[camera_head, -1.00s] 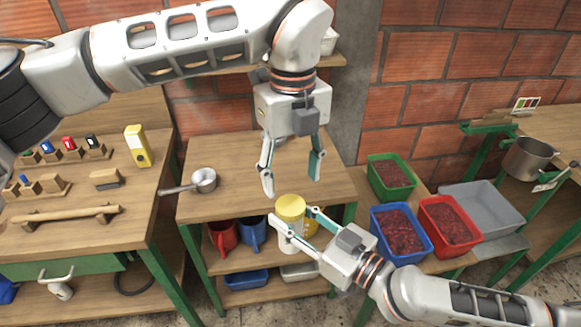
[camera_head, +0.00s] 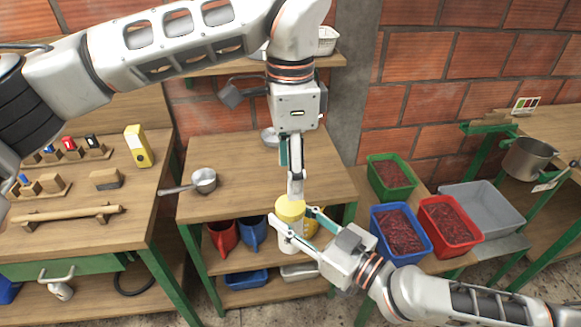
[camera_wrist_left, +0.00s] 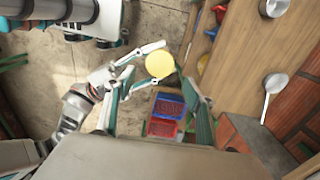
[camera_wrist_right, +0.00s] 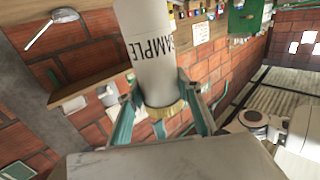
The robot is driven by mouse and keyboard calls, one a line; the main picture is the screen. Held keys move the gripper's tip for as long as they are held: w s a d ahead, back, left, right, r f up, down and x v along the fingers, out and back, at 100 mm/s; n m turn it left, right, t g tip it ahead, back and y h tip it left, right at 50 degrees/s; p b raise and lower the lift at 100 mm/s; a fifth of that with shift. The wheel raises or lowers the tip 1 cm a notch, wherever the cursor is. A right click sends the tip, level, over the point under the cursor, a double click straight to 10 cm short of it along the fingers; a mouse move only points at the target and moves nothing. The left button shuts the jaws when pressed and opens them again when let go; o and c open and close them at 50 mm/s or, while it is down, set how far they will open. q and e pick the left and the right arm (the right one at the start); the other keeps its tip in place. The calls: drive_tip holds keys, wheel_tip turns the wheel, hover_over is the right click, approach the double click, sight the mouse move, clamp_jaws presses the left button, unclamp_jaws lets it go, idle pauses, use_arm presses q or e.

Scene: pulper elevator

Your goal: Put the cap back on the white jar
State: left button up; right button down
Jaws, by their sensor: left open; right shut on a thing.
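The white jar (camera_head: 286,243) stands upright in front of the wooden table, its yellow cap (camera_head: 290,209) on top. How firmly the cap sits, I cannot tell. My right gripper (camera_head: 292,216) is shut on the jar's body, below the cap. The right wrist view, upside down, shows the jar (camera_wrist_right: 157,70) lettered "SAMPLE", with the cap's edge (camera_wrist_right: 165,110) below it. My left gripper (camera_head: 294,186) points down just above the cap, open and empty, its fingers seen nearly edge-on. In the left wrist view the round cap (camera_wrist_left: 159,65) lies between the open fingers.
The wooden table (camera_head: 245,180) behind the jar holds a small saucepan (camera_head: 203,180). Blue (camera_head: 376,232), red (camera_head: 427,240) and green (camera_head: 376,180) crates of dark red contents stand to the right.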

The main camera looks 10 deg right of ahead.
sight(290, 204)
use_arm(q)
drive_tip(key=shift+f, duration=0.1)
drive_tip(key=shift+f, duration=3.95)
drive_tip(key=c, duration=1.2)
drive_tip(key=shift+o, duration=0.2)
